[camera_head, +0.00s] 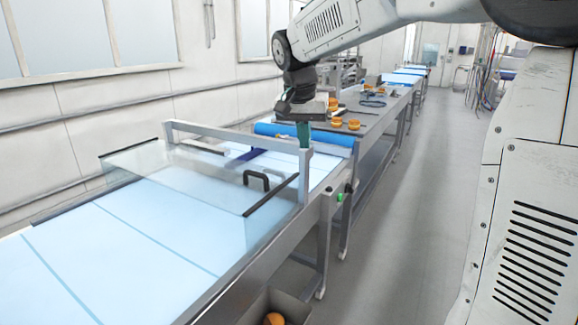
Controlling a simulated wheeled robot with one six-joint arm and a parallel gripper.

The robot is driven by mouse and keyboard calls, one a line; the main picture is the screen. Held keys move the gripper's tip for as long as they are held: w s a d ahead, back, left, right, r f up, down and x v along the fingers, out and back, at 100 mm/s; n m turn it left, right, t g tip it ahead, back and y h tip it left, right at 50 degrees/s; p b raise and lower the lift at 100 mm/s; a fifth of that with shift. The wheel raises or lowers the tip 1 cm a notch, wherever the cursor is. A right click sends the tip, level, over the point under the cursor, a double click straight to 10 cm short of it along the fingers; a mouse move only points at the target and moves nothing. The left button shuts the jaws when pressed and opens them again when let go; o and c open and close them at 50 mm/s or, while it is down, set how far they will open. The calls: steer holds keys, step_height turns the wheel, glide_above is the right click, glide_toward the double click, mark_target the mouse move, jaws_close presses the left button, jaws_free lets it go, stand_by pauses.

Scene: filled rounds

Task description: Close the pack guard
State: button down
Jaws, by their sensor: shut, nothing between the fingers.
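The pack guard (190,184) is a clear panel over the light blue conveyor belt, by a grey frame (235,138). It has dark strips along its left and right edges and a black handle (256,180) near its right end. I cannot tell its exact angle. My gripper (304,142) points down at the top of the frame's right post, with its greenish fingers shut and empty. It is up and to the right of the handle, apart from it. Whether the fingertips touch the post cannot be told.
A blue roller (305,136) lies behind the frame. A further table (365,125) carries orange round pieces (353,124). A green button (340,197) sits on the conveyor's side. A bin holding an orange piece (273,319) stands below. The floor (405,220) at right is clear.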

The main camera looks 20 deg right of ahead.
steer(key=w+d+f+m, duration=0.1)
steer(key=w+f+m, duration=0.1)
steer(key=w, duration=0.5)
steer(key=w+d+f+m, duration=0.1)
steer(key=w+d+f, duration=0.1)
steer(key=w, duration=0.5)
step_height(320, 180, down, 9)
steer(key=w+d+h, duration=0.1)
steer(key=w+d, duration=0.1)
steer(key=s+a, duration=0.2)
steer(key=a, duration=0.1)
steer(key=shift+f, duration=0.2)
